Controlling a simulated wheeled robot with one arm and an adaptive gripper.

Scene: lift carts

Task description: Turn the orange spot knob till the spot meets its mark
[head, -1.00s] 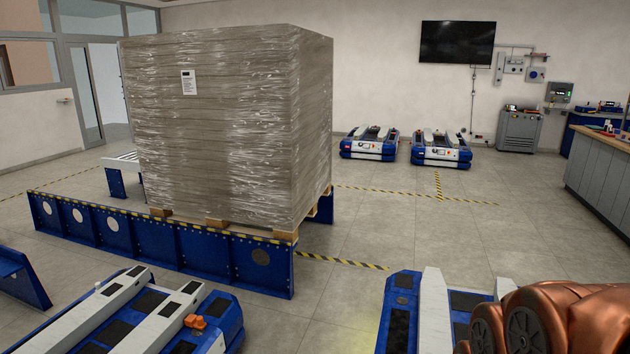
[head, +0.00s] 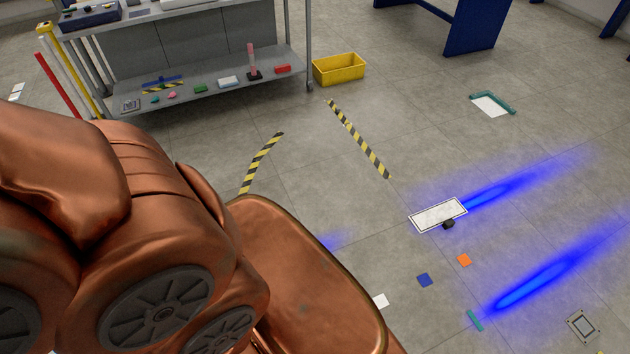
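I see no orange knob in the head view. An orange square (head: 464,260) lies flat on the floor at the lower right, beside a dark blue square (head: 424,280). Two blue light streaks fall on the floor: an upper one (head: 490,195) starts at a white plate with a dark border (head: 436,214), and a lower one (head: 545,285) starts near a small teal strip (head: 475,320). I cannot tell which mark belongs to the spot. My copper arm fills the lower left and hides the floor there. My gripper is out of view.
A grey shelf cart (head: 205,96) with small items stands at the upper left. A yellow bin (head: 339,69) stands beside it on the floor. Yellow-black tape (head: 357,138) crosses the middle.

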